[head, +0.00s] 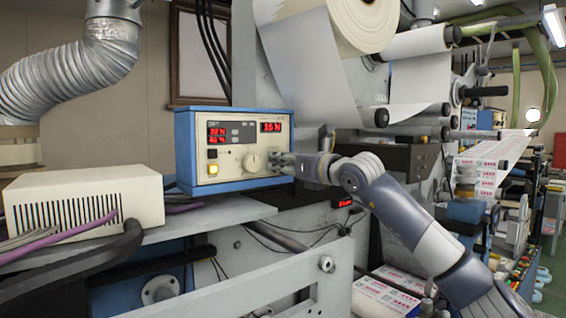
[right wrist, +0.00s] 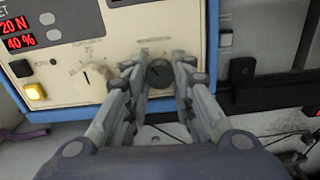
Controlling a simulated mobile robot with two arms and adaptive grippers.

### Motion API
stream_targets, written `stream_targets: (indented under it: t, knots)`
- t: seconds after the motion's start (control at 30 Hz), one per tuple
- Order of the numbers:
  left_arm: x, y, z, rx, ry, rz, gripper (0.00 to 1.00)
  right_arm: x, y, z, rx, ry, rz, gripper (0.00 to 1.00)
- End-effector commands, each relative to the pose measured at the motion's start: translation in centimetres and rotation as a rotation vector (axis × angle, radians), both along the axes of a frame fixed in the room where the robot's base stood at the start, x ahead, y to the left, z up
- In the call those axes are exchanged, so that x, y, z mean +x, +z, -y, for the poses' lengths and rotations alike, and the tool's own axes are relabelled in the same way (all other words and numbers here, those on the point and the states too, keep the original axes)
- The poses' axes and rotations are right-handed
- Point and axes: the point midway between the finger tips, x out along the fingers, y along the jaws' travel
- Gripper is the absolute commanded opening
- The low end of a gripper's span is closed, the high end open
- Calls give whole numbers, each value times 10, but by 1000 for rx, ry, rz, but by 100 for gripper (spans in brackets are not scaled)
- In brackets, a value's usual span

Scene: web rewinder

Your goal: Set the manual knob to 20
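The control box (head: 235,150) has a cream front, blue casing and red displays; the right one appears to read 15 N. Its face carries a cream knob (head: 253,162) with a printed scale, also in the right wrist view (right wrist: 95,76). To its right is a dark round knob (right wrist: 158,73) with a small label above, too blurred to read, so I cannot tell which is the manual knob. My right gripper (head: 283,162) is at the dark knob. In the right wrist view, its fingers (right wrist: 159,72) stand open on either side of it; contact is unclear. My left gripper is not in view.
A yellow lit button (right wrist: 35,91) and a dark button (right wrist: 20,67) sit left on the box face. A beige vented box (head: 85,205) stands on the grey shelf at left with cables. Large web rolls (head: 365,20) hang above right.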

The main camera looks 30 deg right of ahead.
Motion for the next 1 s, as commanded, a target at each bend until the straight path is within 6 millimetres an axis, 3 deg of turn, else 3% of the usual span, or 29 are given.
stream_targets:
  t: [0.47, 1.0]
  knots:
    - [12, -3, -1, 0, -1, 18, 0, 0, 0, 0, -81, 1, 8, 0]
    - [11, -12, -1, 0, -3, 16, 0, 0, 1, -1, -543, 0, 46, 0]
